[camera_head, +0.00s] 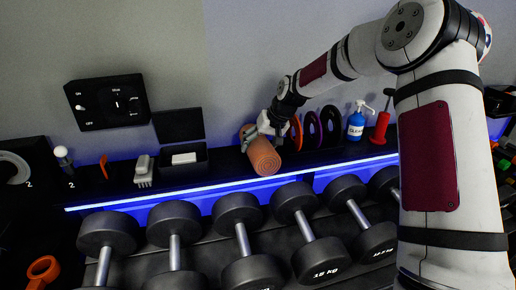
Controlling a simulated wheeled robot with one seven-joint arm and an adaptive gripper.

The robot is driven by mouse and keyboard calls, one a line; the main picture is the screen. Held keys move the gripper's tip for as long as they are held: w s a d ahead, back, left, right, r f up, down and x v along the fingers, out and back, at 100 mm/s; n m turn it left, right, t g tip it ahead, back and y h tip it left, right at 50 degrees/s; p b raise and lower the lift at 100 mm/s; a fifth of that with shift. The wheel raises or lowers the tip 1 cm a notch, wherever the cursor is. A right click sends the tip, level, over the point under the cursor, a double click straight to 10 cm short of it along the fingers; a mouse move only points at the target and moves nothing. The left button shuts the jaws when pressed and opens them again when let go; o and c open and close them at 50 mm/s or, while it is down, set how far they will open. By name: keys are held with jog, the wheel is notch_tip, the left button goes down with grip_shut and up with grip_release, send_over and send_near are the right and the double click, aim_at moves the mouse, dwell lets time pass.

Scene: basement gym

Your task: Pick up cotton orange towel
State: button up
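I also cannot tell whether the towel rests on the shelf.
Orange and dark rings (313,131), a blue-labelled cleaner bottle (356,124) and a red object (380,127) stand right of the towel. An open black box (184,159) and a grey brush-like item (143,171) are left. Several dumbbells (236,212) line the rack below.

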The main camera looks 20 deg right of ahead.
jog(key=c, duration=0.6)
jog(key=shift+o, duration=0.2)
